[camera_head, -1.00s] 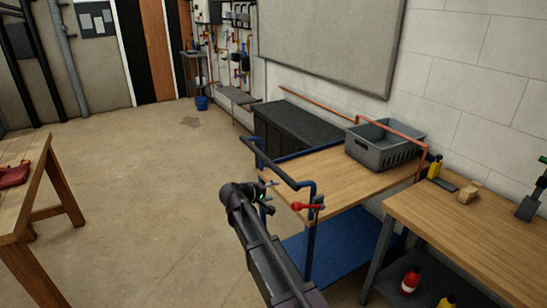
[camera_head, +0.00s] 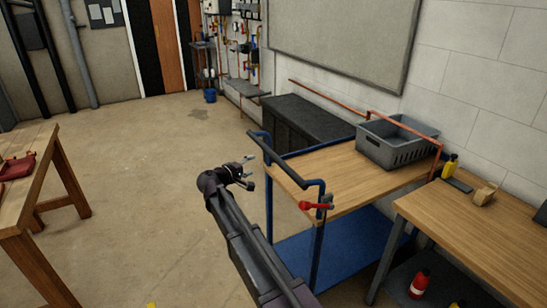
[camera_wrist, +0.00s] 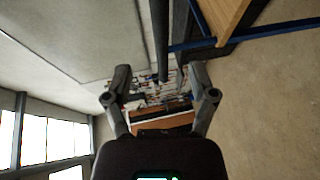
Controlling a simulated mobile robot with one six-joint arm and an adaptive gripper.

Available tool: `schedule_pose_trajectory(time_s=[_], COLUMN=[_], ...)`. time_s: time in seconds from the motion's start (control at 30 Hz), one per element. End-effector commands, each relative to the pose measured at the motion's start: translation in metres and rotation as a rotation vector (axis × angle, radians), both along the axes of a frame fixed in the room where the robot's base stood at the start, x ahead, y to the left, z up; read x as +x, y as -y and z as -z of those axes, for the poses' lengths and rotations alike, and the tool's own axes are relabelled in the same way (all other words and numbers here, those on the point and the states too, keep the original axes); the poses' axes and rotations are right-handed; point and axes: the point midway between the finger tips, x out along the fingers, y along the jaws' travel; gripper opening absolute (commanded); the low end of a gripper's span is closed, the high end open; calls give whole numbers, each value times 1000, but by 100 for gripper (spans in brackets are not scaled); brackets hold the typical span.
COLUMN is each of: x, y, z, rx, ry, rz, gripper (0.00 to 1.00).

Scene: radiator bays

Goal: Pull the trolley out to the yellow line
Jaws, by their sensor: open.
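The trolley has a wooden top (camera_head: 345,180), a blue frame and a blue lower shelf (camera_head: 330,245). It stands along the right wall, and its blue bar handle (camera_head: 279,160) faces left. My gripper (camera_head: 250,171) is open and empty, just left of the handle in the picture, with no visible contact.
A grey crate (camera_head: 397,153) sits on the trolley top. A red-handled part (camera_head: 314,205) is at its near corner. A workbench (camera_head: 490,225) stands close on the right, a wooden table (camera_head: 38,195) at left. Open floor (camera_head: 150,190) lies between table and trolley.

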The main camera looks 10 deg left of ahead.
Motion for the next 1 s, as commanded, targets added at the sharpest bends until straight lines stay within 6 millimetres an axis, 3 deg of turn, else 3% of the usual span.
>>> schedule_pose_trajectory(time_s=[0.7, 1.0], x=[82, 107], y=[55, 72], z=[19, 23], rx=[1, 0], ry=[0, 0], rz=[6, 6], gripper=[73, 73])
